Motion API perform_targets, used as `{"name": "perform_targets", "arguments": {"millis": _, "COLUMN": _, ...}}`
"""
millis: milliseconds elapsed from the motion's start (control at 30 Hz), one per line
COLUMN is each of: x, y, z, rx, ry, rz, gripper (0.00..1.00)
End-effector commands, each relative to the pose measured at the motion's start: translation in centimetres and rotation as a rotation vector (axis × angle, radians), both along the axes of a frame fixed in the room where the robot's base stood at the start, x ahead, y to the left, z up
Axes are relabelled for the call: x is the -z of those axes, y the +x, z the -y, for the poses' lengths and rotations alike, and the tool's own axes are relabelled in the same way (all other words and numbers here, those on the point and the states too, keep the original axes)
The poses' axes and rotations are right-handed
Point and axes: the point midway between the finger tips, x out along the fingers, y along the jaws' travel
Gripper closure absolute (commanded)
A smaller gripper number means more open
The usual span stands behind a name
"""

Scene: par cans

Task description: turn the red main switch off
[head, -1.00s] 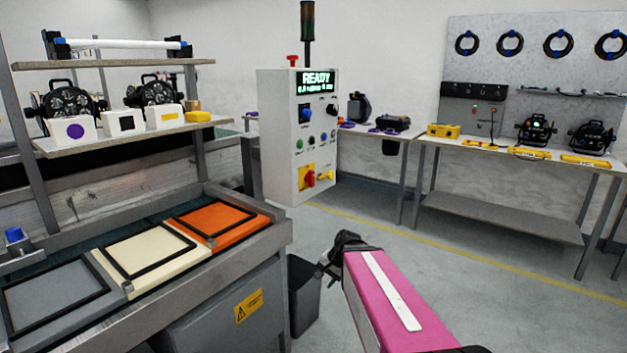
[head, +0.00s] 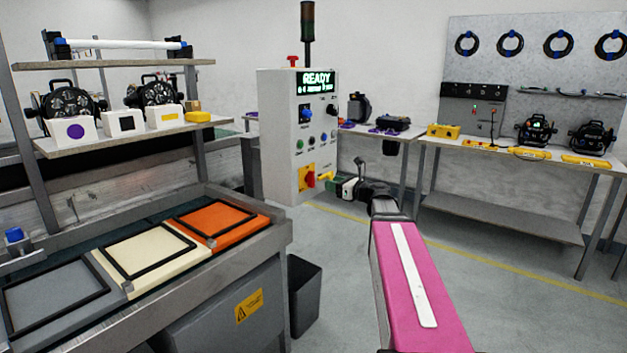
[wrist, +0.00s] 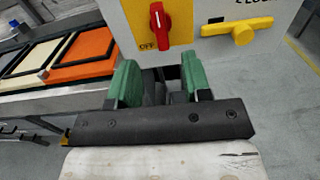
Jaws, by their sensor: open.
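The red main switch (head: 310,179) is a rotary handle on a yellow plate, low on the front of the white control box (head: 279,140). In the wrist view the red switch (wrist: 159,26) stands nearly upright, with the word OFF at the lower left of its plate. My gripper (head: 338,186) is just right of and below the switch in the head view. In the wrist view my gripper (wrist: 160,82) shows two green fingers, apart and empty, below the switch and not touching it. The box display reads READY.
A yellow handle (wrist: 240,31) sits right of the switch on the same panel. Left is a bench with grey, cream and orange (head: 212,222) framed pads. A dark bin (head: 305,295) stands below the box. The floor to the right is open up to the right workbench (head: 520,165).

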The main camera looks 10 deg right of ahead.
Motion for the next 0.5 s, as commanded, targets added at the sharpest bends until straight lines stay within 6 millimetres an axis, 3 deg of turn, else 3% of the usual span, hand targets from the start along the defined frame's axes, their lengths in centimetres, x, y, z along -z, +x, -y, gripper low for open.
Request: {"name": "perform_targets", "arguments": {"millis": 500, "x": 0.1, "y": 6.0, "z": -5.9, "rx": -0.002, "ry": -0.005, "rz": 0.001, "gripper": 0.55}}
